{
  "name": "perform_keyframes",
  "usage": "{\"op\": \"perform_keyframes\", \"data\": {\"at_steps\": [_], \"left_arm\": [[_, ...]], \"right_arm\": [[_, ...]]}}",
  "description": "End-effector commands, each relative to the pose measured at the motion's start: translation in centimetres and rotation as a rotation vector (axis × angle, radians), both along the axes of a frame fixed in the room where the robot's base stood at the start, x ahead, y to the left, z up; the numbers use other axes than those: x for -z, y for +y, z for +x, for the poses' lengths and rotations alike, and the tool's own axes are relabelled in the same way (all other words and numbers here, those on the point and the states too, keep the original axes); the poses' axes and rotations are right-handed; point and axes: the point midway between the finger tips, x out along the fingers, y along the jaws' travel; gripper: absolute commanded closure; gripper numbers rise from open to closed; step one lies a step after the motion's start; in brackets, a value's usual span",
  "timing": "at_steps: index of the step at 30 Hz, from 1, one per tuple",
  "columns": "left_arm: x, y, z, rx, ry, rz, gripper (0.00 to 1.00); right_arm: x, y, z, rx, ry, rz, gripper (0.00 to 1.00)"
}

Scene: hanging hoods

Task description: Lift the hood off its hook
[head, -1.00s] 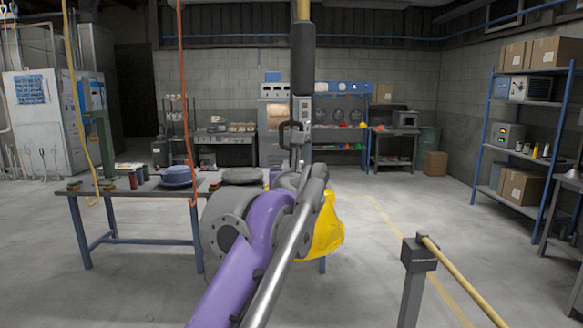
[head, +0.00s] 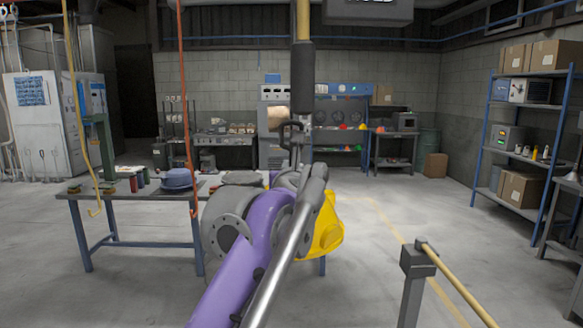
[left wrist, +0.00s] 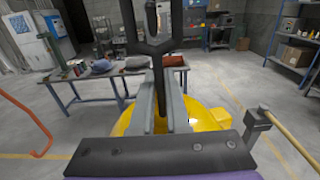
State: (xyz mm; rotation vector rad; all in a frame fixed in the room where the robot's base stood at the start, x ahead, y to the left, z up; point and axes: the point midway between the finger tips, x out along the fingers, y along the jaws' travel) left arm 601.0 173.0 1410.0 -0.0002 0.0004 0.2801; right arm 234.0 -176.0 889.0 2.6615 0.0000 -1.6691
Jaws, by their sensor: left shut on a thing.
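The yellow hood (head: 328,228) hangs behind my left arm, partly hidden by it. In the left wrist view the hood (left wrist: 208,118) shows below and behind the fingers. A black stem with a black loop (head: 291,134) rises above it; the loop (left wrist: 150,18) is also in the left wrist view. My left gripper (left wrist: 166,108) is shut on the black stem below the loop. A grey hook (head: 303,118) at the bottom of a yellow and black hanging pole is at the loop's height; I cannot tell whether they touch. My right gripper is not in view.
A post with a yellow rail (head: 455,280) is at right. The floor between is clear.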

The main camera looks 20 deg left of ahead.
Motion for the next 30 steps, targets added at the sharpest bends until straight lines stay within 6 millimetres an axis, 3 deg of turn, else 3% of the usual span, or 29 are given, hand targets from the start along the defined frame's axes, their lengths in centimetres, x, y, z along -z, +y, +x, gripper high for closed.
{"op": "perform_keyframes", "data": {"at_steps": [10,30], "left_arm": [[0.0,-0.1,-0.3,0.0,0.0,0.0,1.0],[0.0,-0.8,-2.8,0.001,-0.001,0.001,1.0]], "right_arm": [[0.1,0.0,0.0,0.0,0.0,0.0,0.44],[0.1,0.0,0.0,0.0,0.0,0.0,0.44]]}}
